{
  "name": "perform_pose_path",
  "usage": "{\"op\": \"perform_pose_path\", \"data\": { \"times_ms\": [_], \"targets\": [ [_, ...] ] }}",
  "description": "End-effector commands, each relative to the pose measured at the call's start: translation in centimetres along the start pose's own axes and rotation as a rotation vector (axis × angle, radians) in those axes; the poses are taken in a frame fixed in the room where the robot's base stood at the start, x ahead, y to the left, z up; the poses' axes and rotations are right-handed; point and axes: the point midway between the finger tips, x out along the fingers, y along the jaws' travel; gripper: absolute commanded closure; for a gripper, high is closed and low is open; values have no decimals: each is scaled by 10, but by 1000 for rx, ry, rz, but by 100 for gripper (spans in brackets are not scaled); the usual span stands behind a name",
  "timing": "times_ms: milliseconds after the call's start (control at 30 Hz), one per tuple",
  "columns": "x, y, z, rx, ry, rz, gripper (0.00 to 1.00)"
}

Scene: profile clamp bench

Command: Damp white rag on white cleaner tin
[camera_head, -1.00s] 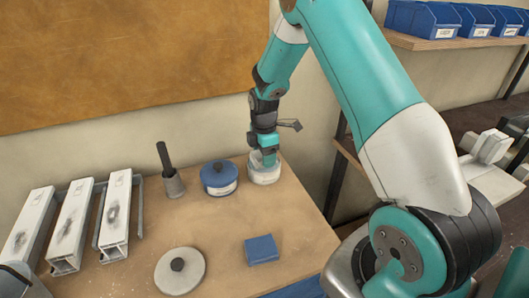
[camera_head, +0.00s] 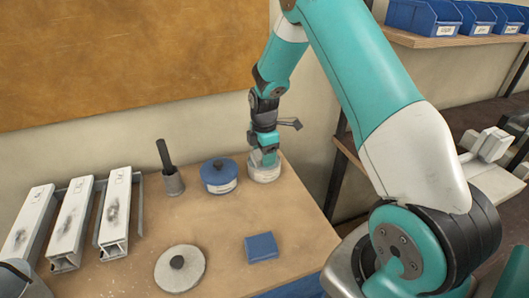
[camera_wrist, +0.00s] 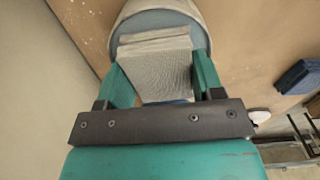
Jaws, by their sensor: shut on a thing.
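The white cleaner tin (camera_head: 264,177) stands open at the back right of the bench, below my gripper (camera_head: 268,161). In the wrist view the tin's round rim (camera_wrist: 122,18) shows beyond my fingers. My gripper (camera_wrist: 160,75) is shut on a folded whitish rag (camera_wrist: 158,62), which lies between the two green fingers, over or in the tin's mouth. I cannot tell how deep the rag sits. A pale round lid with a dark knob (camera_head: 180,272) lies flat near the bench's front.
A blue-lidded tin (camera_head: 219,178) stands just left of the white tin, with a dark-handled brush in a grey holder (camera_head: 171,180) beyond it. Several white profiles (camera_head: 70,225) rest at left. The bench's middle is clear.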

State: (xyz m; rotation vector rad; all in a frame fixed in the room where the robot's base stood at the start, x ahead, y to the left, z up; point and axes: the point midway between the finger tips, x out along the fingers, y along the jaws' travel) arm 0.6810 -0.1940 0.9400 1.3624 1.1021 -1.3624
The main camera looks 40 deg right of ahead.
Motion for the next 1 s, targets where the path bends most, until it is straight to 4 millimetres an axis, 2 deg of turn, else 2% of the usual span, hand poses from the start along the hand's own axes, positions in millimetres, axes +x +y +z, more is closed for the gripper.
{"op": "perform_pose_path", "data": {
  "times_ms": [1000],
  "targets": [
    [7, 0, 0, 0, 0, 0, 58]
  ]
}}
